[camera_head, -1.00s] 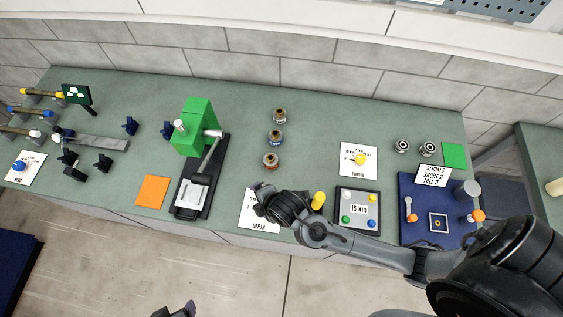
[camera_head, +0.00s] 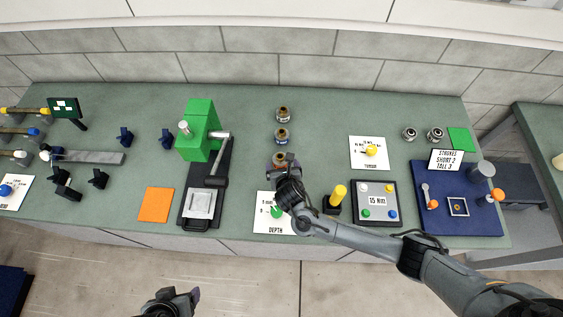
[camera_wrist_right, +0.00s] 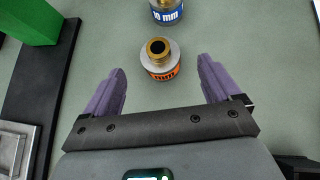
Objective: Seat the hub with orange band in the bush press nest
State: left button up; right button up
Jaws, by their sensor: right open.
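The hub with the orange band (camera_wrist_right: 160,58) stands upright on the bench in the right wrist view, with a brass top and an orange label. It lies ahead of my right gripper (camera_wrist_right: 161,72), between the lines of its two purple fingers, apparently untouched. In the head view this hub (camera_head: 279,159) is the nearest of three in a column, partly hidden by my right gripper (camera_head: 287,176), which is open. A blue board (camera_head: 428,222) at the right carries a small square fixture (camera_head: 458,206); I cannot tell whether it is the press nest. My left gripper (camera_head: 172,302) shows at the bottom edge.
A blue-banded hub (camera_head: 281,136) and another hub (camera_head: 282,114) stand behind. A green block with a lever (camera_head: 199,135) on a black base is to the left.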

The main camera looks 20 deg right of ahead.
aim_at(281, 159)
jog(key=shift+b+x, duration=0.35)
jog(key=shift+x, duration=3.15)
jog(key=c, duration=1.5)
jog(key=shift+r, duration=0.15)
jog(key=shift+c, duration=0.6)
jog(key=shift+r, duration=0.15)
